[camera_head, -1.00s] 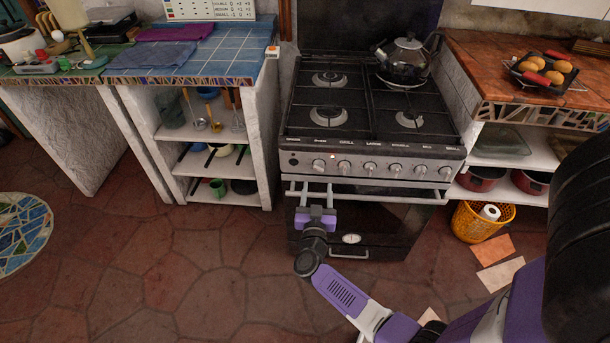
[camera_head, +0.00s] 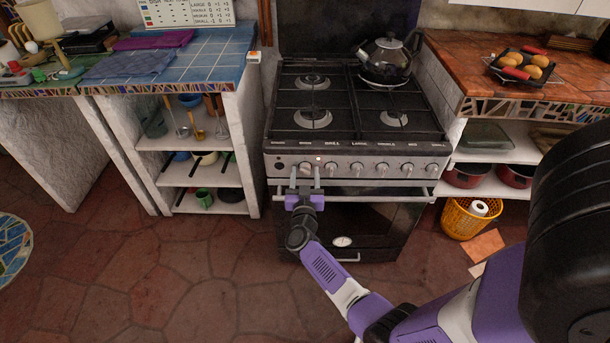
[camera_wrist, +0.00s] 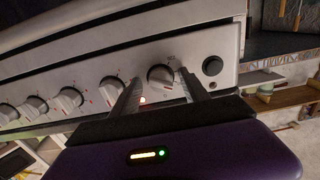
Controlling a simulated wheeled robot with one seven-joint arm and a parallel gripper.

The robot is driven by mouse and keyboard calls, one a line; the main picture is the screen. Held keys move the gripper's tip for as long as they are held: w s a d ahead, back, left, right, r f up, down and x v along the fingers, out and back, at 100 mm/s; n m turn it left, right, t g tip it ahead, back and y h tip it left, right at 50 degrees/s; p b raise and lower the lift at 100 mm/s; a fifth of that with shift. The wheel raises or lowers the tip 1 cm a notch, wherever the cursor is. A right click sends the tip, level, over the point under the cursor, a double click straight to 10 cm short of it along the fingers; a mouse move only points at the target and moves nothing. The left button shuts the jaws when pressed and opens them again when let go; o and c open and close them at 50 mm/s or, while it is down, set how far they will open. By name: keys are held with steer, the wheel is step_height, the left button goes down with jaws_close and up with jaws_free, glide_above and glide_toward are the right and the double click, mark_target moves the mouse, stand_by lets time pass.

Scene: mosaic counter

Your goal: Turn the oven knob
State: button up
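The oven knob (camera_head: 305,168) is the leftmost silver knob on the stove's front panel, under the "OVEN" label. It also shows in the wrist view (camera_wrist: 160,77), just left of a round black button (camera_wrist: 212,66). My gripper (camera_head: 305,175) is open at the panel, with one finger on each side of this knob. In the wrist view, my gripper's fingers (camera_wrist: 159,84) straddle the knob, the right one very close to its edge. I cannot tell whether either finger touches it. A small red light glows beside the left finger.
More knobs (camera_head: 382,170) run rightward along the panel. A kettle (camera_head: 385,60) stands on the back right burner. Floor in front is clear.

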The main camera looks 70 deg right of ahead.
jaws_close()
steer(key=shift+m, duration=0.4)
steer(key=m, duration=0.4)
steer(key=shift+m, duration=0.3)
steer(key=m, duration=0.6)
steer(key=shift+m, duration=0.3)
steer(key=shift+o, duration=0.8)
jaws_free()
